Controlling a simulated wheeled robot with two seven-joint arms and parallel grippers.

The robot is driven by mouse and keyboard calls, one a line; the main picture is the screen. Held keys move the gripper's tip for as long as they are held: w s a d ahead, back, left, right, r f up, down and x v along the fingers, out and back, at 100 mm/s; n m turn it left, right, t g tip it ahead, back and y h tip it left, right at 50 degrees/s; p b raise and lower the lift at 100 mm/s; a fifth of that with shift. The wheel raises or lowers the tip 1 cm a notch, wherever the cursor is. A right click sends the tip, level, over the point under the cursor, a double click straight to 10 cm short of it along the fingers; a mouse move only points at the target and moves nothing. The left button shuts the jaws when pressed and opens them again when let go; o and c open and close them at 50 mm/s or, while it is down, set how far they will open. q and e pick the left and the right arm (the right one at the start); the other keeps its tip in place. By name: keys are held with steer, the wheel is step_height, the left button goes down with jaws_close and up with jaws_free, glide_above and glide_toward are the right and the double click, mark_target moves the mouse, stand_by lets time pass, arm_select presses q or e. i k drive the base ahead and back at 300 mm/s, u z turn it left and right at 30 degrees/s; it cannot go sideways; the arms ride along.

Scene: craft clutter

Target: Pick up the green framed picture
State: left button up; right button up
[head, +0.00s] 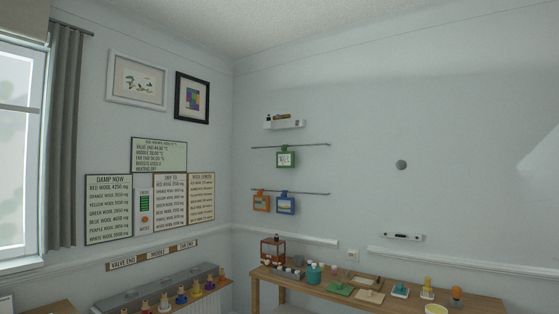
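Neither of my grippers shows in the head view.
A wooden table (475,302) with small craft items stands below the pictures against the wall. A grey unit (130,299) with several coloured figures stands at left. Wall signs (108,208) hang left.

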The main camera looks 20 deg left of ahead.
mark_target(284, 160)
steer(key=u, duration=0.65)
steer(key=i, duration=2)
steer(key=u, duration=0.75)
steer(key=i, duration=1.85)
